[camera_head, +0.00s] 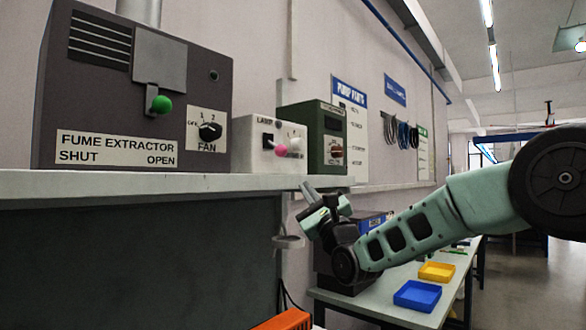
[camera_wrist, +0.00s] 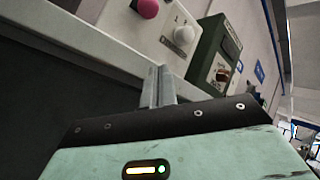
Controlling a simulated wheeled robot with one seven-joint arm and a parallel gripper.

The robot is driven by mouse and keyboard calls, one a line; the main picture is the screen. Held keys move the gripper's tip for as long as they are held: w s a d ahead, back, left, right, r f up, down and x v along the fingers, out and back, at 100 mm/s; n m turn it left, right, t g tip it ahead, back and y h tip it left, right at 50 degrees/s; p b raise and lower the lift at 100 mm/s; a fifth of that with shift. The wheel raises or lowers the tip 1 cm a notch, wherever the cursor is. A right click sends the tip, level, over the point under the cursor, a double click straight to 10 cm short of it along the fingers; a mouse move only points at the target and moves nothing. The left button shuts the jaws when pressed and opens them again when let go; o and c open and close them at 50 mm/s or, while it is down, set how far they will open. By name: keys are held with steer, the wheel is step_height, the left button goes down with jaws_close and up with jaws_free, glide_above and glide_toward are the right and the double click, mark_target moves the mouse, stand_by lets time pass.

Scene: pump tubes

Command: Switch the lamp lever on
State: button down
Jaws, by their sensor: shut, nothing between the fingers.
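The lamp box (camera_head: 256,158) is a small white box on the shelf, marked LAMP. A lever with a pink ball end (camera_head: 281,150) sticks out of its front; the ball also shows at the top of the wrist view (camera_wrist: 148,8). Beside the lever is a pale round part with a label, too small to read. My gripper (camera_head: 307,188) is below and right of the lamp box, around the shelf's front edge. Its fingers (camera_wrist: 158,80) are shut and empty, pointing up toward the box, apart from the lever.
The shelf (camera_head: 120,183) has a raised front edge close to my gripper. A fume extractor (camera_head: 75,110) stands left of the lamp box, and a green box (camera_head: 310,120) stands right. A lower bench (camera_head: 385,305) holds blue (camera_head: 418,296) and yellow trays (camera_head: 437,271).

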mark_target(290, 164)
steer(key=w+a+r+p, duration=0.3)
steer(key=a+r+p, duration=0.2)
steer(key=r+p, duration=0.2)
steer(key=shift+r, duration=0.2)
stand_by(0.4)
stand_by(0.5)
steer(key=shift+s+d+r+g+p, duration=0.1)
steer(key=shift+d+r+g+p, duration=0.1)
steer(key=shift+g+p, duration=0.15)
